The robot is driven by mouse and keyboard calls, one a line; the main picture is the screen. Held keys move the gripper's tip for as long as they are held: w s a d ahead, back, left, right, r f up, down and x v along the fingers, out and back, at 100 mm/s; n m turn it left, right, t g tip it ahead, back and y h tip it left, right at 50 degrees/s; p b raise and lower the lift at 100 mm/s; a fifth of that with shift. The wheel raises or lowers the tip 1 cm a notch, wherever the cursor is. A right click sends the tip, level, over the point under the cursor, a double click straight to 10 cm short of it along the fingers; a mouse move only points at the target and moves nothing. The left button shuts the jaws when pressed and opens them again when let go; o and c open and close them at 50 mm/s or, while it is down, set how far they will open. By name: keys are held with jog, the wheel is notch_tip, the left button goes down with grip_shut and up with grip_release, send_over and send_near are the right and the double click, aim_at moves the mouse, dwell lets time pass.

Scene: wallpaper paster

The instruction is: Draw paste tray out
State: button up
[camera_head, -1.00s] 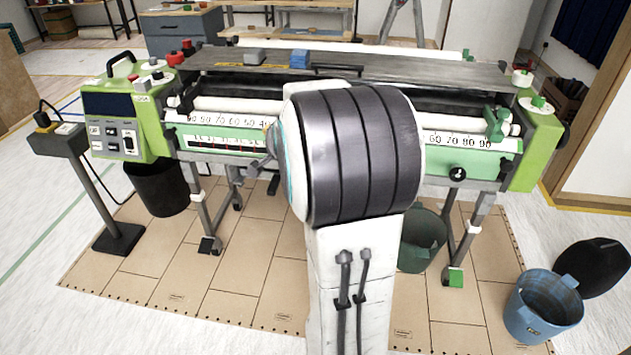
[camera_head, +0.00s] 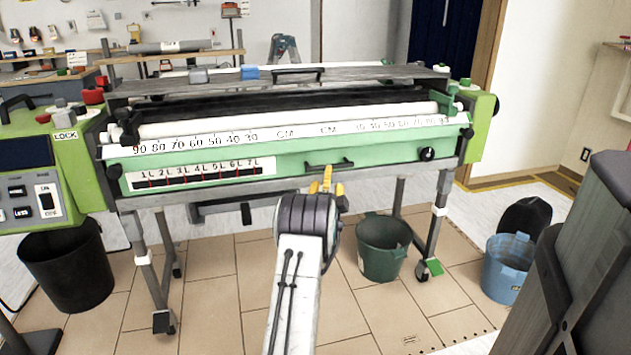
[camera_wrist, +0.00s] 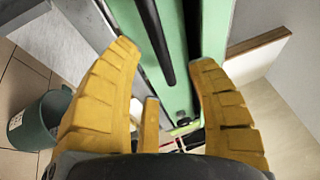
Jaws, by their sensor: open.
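The paste tray (camera_head: 240,178) is the long green front of the machine, with a level gauge at its left and a black handle (camera_head: 329,165) near its middle. It sits in the machine below the white measuring scale. My gripper (camera_head: 326,180), with yellow fingers, is just below and in front of the handle. In the wrist view my gripper (camera_wrist: 165,56) is open, with one finger on each side of a black bar, apparently the handle (camera_wrist: 155,42), before the green tray face (camera_wrist: 177,100). I cannot tell whether the fingers touch the handle.
A green control box (camera_head: 40,180) stands at the left above a black bucket (camera_head: 68,268). A dark green bucket (camera_head: 383,250) is under the machine and a blue bucket (camera_head: 507,270) stands to the right. A dark grey object (camera_head: 600,260) fills the right edge. Tiled floor lies in front.

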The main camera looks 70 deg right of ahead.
jog(key=shift+s+f+b+x, duration=0.1)
jog(key=shift+s+b+x, duration=0.05)
jog(key=shift+b+x, duration=1.45)
jog(key=shift+s+f+b+x, duration=0.15)
jog(key=shift+b+x, duration=1.1)
jog(key=shift+x, duration=0.6)
jog(key=shift+d, duration=0.2)
grip_shut()
